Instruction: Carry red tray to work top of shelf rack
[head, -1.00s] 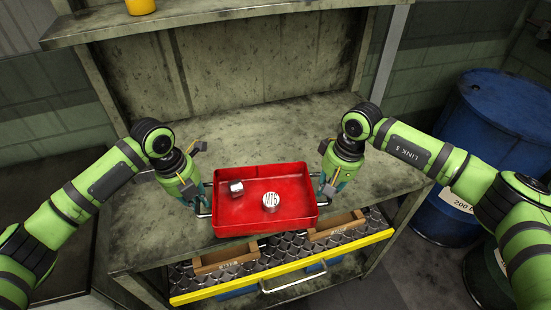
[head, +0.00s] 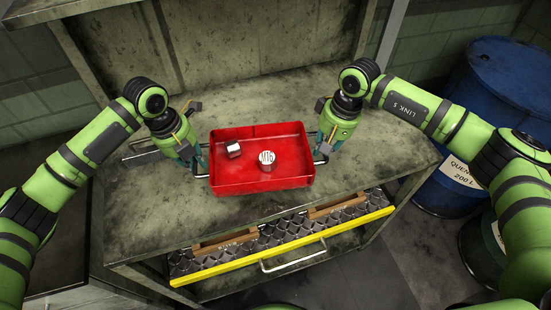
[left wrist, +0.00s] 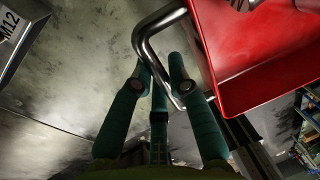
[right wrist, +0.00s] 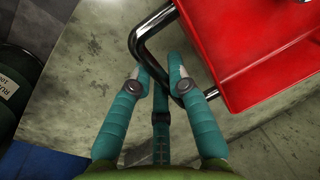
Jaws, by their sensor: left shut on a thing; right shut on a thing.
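The red tray (head: 240,181) is over the work top (head: 145,225) of the shelf rack, near its front part. I cannot tell whether it touches the surface. Two metal pieces lie in it: a cylinder (head: 233,149) at left and a round part (head: 266,158) with a ridged top near the middle. My left gripper (head: 196,165) is shut on the tray's left handle, a bent metal bar (left wrist: 150,40). My right gripper (head: 322,155) is shut on the right handle (right wrist: 142,42). The red wall also shows in the left wrist view (left wrist: 250,80) and right wrist view (right wrist: 245,60).
Below the work top an open drawer with a yellow front edge (head: 285,257) holds wooden boxes (head: 225,241). A blue drum (head: 500,105) stands at the right. A metal rod-like item (head: 140,150) lies on the work top at left. The work top behind the tray looks clear.

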